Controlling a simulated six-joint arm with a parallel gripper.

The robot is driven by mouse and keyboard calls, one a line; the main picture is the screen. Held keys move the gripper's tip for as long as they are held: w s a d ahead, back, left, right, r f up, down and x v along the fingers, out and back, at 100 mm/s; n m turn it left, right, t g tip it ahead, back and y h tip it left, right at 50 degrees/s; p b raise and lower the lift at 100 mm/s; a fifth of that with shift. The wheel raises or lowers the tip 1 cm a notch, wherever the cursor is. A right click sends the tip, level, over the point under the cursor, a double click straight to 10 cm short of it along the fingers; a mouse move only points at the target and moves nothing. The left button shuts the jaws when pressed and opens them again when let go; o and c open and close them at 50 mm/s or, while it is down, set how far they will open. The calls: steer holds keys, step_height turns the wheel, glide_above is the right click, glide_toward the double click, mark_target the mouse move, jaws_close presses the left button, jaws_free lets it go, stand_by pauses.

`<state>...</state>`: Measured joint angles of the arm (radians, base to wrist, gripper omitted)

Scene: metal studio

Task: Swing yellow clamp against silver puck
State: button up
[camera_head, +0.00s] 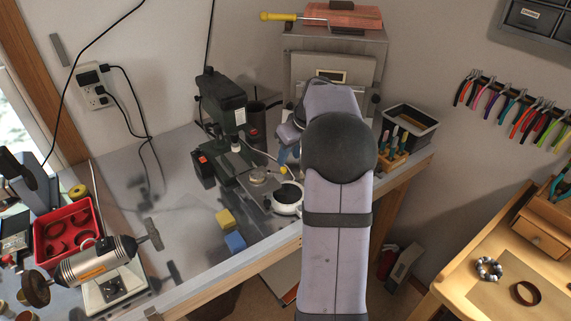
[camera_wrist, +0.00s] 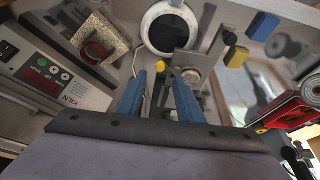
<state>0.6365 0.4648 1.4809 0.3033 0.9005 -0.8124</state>
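The yellow clamp shows as a yellow knob (camera_head: 284,170) beside the drill press in the head view. In the wrist view the yellow knob (camera_wrist: 160,66) lies between my fingertips in the picture; I cannot tell whether they touch it. The silver puck (camera_head: 258,176) is a round metal disc on the drill press table, left of the knob and apart from it. In the wrist view the puck (camera_wrist: 190,62) is just right of the knob, partly hidden. My gripper (camera_wrist: 160,76) has blue fingers, spread with a gap between them. In the head view my arm hides part of it.
The green drill press (camera_head: 222,108) stands left of my gripper. A white round dish with a dark middle (camera_head: 287,208) is close in front. A yellow block (camera_head: 225,219) and a blue block (camera_head: 235,242) lie near the bench edge. The kiln (camera_head: 331,72) stands behind.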

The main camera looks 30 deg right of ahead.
mark_target(284, 168)
steer(key=shift+p+x, duration=1)
steer(key=shift+x, duration=2.1)
jaws_close()
